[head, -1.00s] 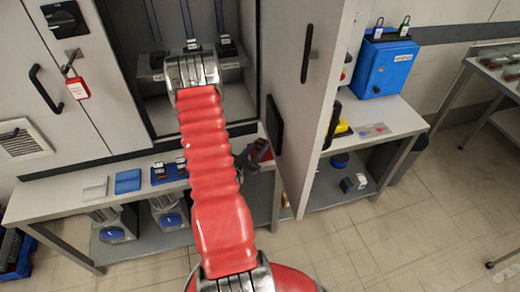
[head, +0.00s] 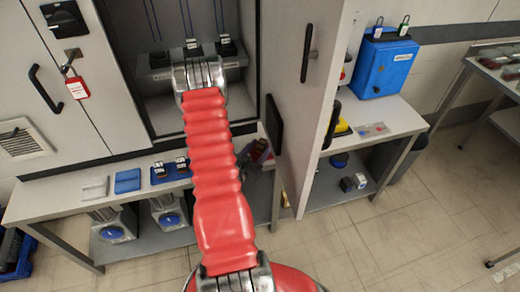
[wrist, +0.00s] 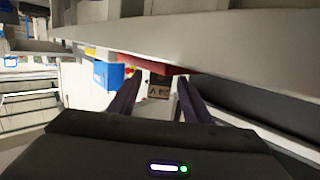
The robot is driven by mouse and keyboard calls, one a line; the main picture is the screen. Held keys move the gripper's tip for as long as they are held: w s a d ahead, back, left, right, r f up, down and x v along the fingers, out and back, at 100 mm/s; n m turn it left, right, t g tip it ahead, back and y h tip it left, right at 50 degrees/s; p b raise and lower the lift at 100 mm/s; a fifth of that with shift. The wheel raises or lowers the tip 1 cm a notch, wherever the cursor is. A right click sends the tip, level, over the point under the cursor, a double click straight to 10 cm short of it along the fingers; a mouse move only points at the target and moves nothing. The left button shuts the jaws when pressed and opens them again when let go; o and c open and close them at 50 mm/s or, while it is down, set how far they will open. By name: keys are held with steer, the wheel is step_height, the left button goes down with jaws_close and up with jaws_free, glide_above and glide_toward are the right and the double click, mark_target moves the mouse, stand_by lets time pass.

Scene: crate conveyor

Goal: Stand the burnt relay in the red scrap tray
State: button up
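My gripper (wrist: 160,90) is in the wrist view with its two dark fingers apart. Between and beyond the fingertips is a small brownish block with dark marks on its face, seemingly the burnt relay (wrist: 158,91). I see a gap on each side of it, so the fingers do not appear to grip it. A red surface, likely the red scrap tray (wrist: 150,66), shows right behind the block; whether the block stands in it, I cannot tell. In the head view, my gripper (head: 250,158) is at the bench's right part, partly hidden by my red arm, with a reddish patch beside it.
The open cabinet (head: 145,100) holds several relays on its shelf. A white tray (head: 94,188), a blue tray (head: 127,181) and another blue tray with two relays (head: 172,177) lie on the bench left of my arm. The cabinet door (head: 300,120) stands close on the right.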

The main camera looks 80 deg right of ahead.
steer(key=v, duration=1.2)
stand_by(0.3)
steer(key=shift+w+r, duration=0.1)
steer(key=shift+w, duration=0.05)
stand_by(0.7)
